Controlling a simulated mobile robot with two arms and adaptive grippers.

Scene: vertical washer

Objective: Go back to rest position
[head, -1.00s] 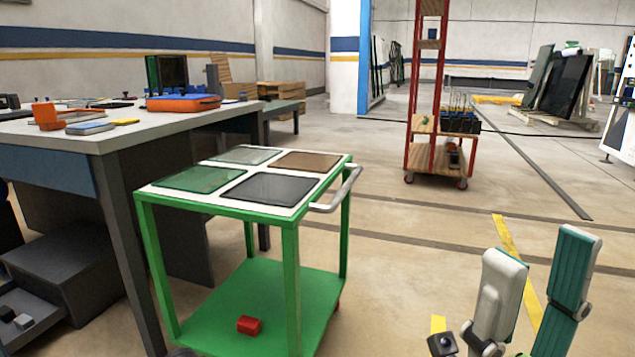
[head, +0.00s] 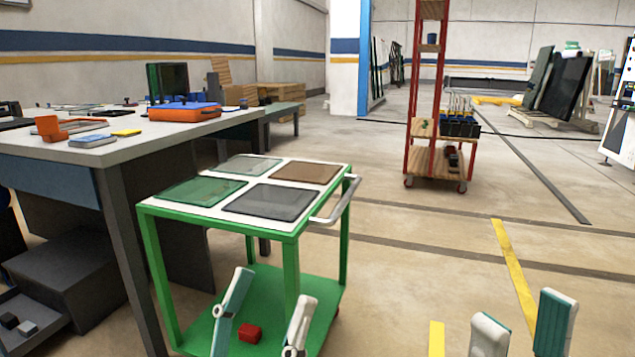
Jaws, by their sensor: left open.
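My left gripper (head: 275,286) shows at the bottom, left of centre, with its two white-and-teal fingers pointing up and spread apart. It appears in front of the green cart (head: 290,275), and nothing is held between its fingers. My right gripper (head: 522,308) is at the bottom right over open floor, its fingers also apart with nothing between them. The lower parts of both grippers are cut off by the picture's bottom edge. The red block (head: 249,333) on the cart's lower shelf shows between the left fingers, behind them.
Several coloured panels lie on the cart top. The workbench (head: 125,152) with an orange case (head: 185,112) stands at left. A red-framed trolley (head: 436,178) stands farther back. The floor (head: 410,265) right of the cart is clear.

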